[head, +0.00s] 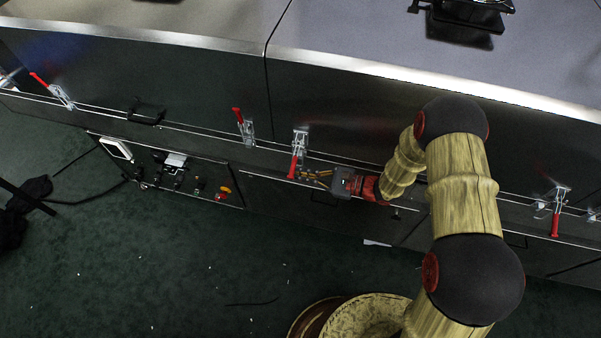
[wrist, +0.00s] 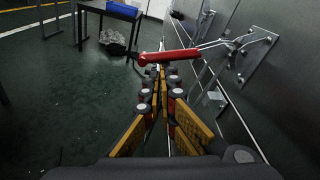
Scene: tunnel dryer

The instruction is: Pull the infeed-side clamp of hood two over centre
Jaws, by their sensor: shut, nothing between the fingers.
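A toggle clamp (head: 300,140) sits on the dryer front just right of the seam between two hoods, its red handle (head: 293,166) hanging down. My gripper (head: 304,174) is shut and empty, its fingertips close to that handle's lower part. In the wrist view the red handle (wrist: 172,57) lies across, just beyond the closed fingertips (wrist: 155,72); I cannot tell whether they touch. The clamp's metal bracket and rods (wrist: 240,50) show at right. At the right of the same hood another clamp (head: 557,205) also has its red handle down.
On the left hood, two clamps (head: 246,128) (head: 61,96) have red handles pointing up. A black hood handle (head: 147,113) and a control panel (head: 170,170) lie at left. A table (wrist: 112,12) stands far off in the wrist view. The green floor (head: 130,260) is mostly open.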

